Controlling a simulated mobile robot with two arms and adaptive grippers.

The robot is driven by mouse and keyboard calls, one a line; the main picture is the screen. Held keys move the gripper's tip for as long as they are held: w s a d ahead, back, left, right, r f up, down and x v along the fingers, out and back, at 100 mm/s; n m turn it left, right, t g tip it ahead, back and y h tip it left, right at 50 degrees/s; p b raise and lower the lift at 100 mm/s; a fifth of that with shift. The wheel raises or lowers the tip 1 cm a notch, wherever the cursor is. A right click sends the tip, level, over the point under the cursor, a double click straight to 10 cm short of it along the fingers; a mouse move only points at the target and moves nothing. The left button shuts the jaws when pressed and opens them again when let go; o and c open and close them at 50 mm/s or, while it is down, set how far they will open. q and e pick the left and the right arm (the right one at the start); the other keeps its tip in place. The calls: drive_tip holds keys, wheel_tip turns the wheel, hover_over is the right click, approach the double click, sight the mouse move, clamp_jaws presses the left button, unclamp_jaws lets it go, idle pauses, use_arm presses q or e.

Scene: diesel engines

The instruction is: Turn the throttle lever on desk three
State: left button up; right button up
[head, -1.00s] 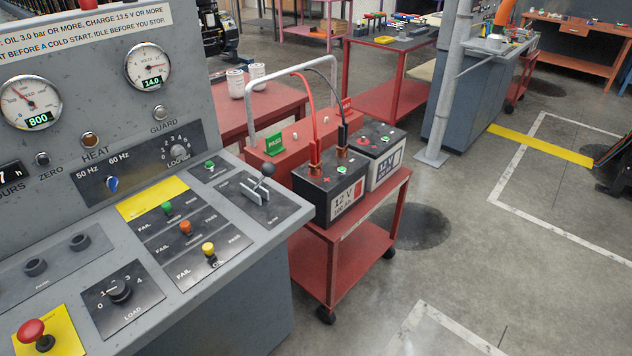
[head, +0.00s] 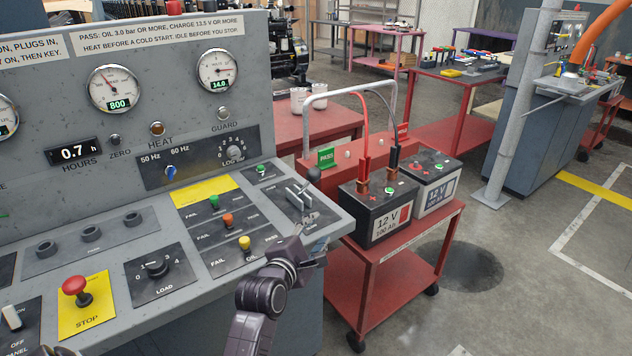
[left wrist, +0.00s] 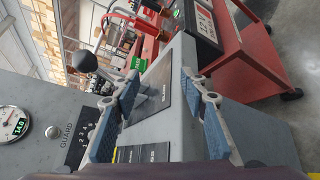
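The throttle lever (head: 314,177) has a dark ball knob on a metal stem and stands on a dark plate at the grey desk's right end. In the left wrist view its ball knob (left wrist: 82,58) is at the left, outside the fingers, and the stem is partly hidden by the left-hand finger. My left gripper (head: 300,246) is over the desk's front right edge, nearer to me than the lever. In the left wrist view the gripper (left wrist: 161,80) has its blue-padded fingers spread wide with nothing between them. My right gripper is not in view.
A red cart (head: 385,335) with two batteries stands close to the desk's right end. The desk also carries a red stop button (head: 76,287), a load knob (head: 157,267) and small coloured toggles (head: 244,243). The floor right of the cart is open.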

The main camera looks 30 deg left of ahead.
sight(310, 178)
use_arm(q)
drive_tip(key=a+r+n+y, duration=0.1)
drive_tip(key=r+n, duration=0.1)
drive_tip(key=w+a+r+n+t, duration=0.1)
drive_tip(key=a+r+n, duration=0.1)
drive_tip(key=r+n, duration=0.1)
drive_tip(key=w+a+r+n+t+y, duration=0.1)
drive_tip(key=a+r+n, duration=0.1)
drive_tip(key=r, duration=0.1)
drive_tip(key=shift+w+a+n+y, duration=0.1)
drive_tip(key=shift+a+n+y, duration=0.05)
drive_tip(key=shift+n+y, duration=0.15)
drive_tip(key=shift+p+x, duration=0.3)
drive_tip(key=shift+x, duration=3.3)
drive_tip(key=shift+c, duration=0.3)
clamp_jaws()
